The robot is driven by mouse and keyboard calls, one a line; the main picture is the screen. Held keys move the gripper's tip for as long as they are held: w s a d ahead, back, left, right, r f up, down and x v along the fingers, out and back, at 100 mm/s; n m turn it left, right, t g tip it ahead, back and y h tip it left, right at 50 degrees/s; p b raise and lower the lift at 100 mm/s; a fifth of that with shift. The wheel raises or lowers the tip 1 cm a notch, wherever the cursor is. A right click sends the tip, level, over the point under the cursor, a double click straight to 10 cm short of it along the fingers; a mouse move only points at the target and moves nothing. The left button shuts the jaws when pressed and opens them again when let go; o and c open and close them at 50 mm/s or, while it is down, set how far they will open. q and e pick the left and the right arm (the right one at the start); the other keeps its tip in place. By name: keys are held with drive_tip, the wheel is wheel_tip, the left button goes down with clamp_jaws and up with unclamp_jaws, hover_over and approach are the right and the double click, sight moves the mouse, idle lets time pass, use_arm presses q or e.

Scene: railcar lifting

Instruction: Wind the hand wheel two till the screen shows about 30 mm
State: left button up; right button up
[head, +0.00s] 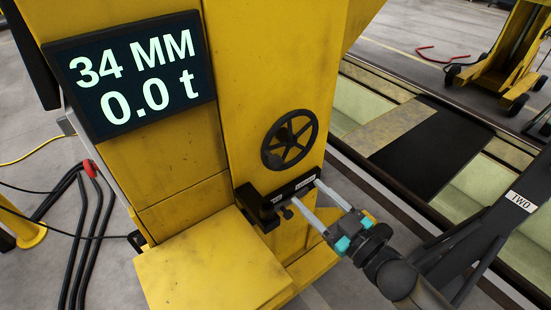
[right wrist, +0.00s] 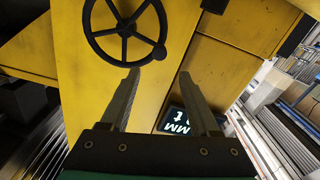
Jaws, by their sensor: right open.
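The hand wheel (head: 290,141) is black and spoked, on the front of a yellow lifting column (head: 270,60). The wheel also shows at the top of the right wrist view (right wrist: 126,30), with a knob (right wrist: 159,52) on its rim. The screen (head: 135,75) reads 34 MM and 0.0 t; part of it shows in the right wrist view (right wrist: 178,122). My right gripper (head: 306,193) is open and empty, just below the wheel in the head view. In the right wrist view its fingertips (right wrist: 160,72) stand apart, near the wheel's lower rim. My left gripper is out of view.
A black bracket (head: 262,207) juts out below the wheel, close to my right fingers. A yellow box top (head: 205,265) lies in front of the column. A dark beam with a TWO sign (head: 522,201) stands at right. Hoses (head: 82,235) hang at left.

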sight(278, 165)
drive_tip(key=x, duration=1.3)
drive_tip(key=shift+w+a+b, duration=0.2)
drive_tip(key=shift+w+b, duration=0.1)
drive_tip(key=shift+b, duration=0.05)
clamp_jaws()
idle(0.9)
